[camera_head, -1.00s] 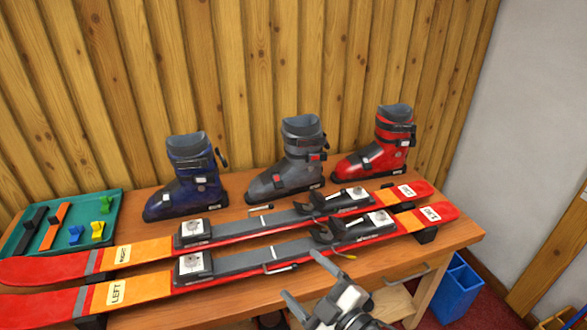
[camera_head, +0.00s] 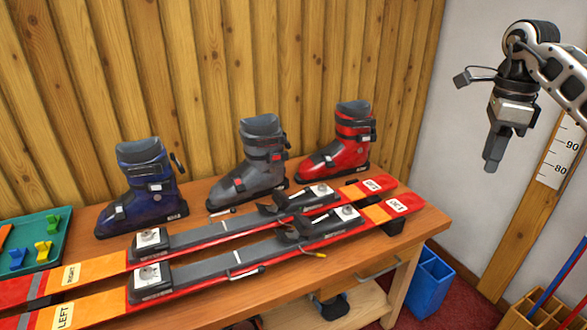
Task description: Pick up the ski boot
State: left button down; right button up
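Three ski boots stand upright in a row along the back of the bench: a dark blue boot (camera_head: 145,192) at left, a grey boot (camera_head: 252,165) in the middle and a red boot (camera_head: 340,148) at right. My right gripper (camera_head: 492,158) hangs at the upper right in front of the white wall, fingers pointing down. It is well apart from the boots, to the right of the red one. Nothing shows in its fingers. They overlap from this side, so I cannot tell whether they are open. My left gripper is out of view.
Two red-and-orange skis (camera_head: 215,272) with bindings lie along the bench in front of the boots. A green tray (camera_head: 52,258) with small parts is at left. Blue bins (camera_head: 430,285) stand on the floor right of the bench. A height scale (camera_head: 560,152) is on the right wall.

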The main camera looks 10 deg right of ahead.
aim_at(262, 171)
jog(key=z, duration=1.75)
jog(key=i, duration=1.4)
jog(key=u, duration=3.65)
jog(key=i, duration=0.5)
